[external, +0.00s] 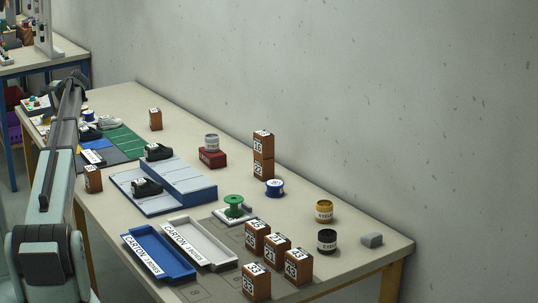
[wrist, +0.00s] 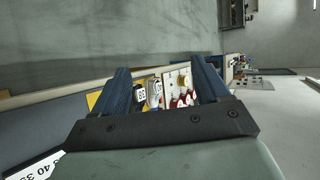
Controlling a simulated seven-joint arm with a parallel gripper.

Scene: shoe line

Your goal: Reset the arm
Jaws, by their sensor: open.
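My arm stands at the left of the external view and stretches along the left side of the table toward its far end. In the wrist view my gripper (wrist: 162,68) is open, with its two dark blue fingers apart. No object touches the inner sides of the fingers. Beyond and between them show a light board (wrist: 178,82) with red and white items and a grey-white object, which are small and partly hidden by the fingers. In the external view the gripper itself is hard to make out at the arm's far end.
The table (external: 340,262) holds a blue carton tray (external: 178,262), a white carton tray (external: 222,255), a blue-grey rack (external: 190,185) with black shoes, a green mat (external: 122,140) and several numbered brown boxes. A two-box stack (external: 263,155) stands near the wall.

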